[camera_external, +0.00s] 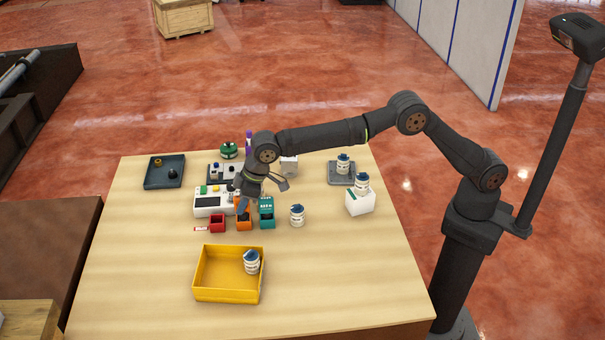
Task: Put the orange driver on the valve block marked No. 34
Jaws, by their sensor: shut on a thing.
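My gripper (243,207) points down over a row of small coloured parts in the middle of the table. Its fingers are at an orange part (244,224), which I take to be the orange driver, and they are shut on it. The arm hides its upper portion. A red part (217,223) is just to the left and a teal part (267,221) just to the right. A white block (206,204) with yellow and green pieces on top stands behind the row. No marking No. 34 is legible, so I cannot tell which block bears it.
A yellow bin (229,294) holds a white, blue-topped bottle (251,263). Another such bottle (297,215) stands right of the row. A white box (360,204) and a grey plate (333,180) bear bottles. A dark tray (152,184) is at back left. The front right table is clear.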

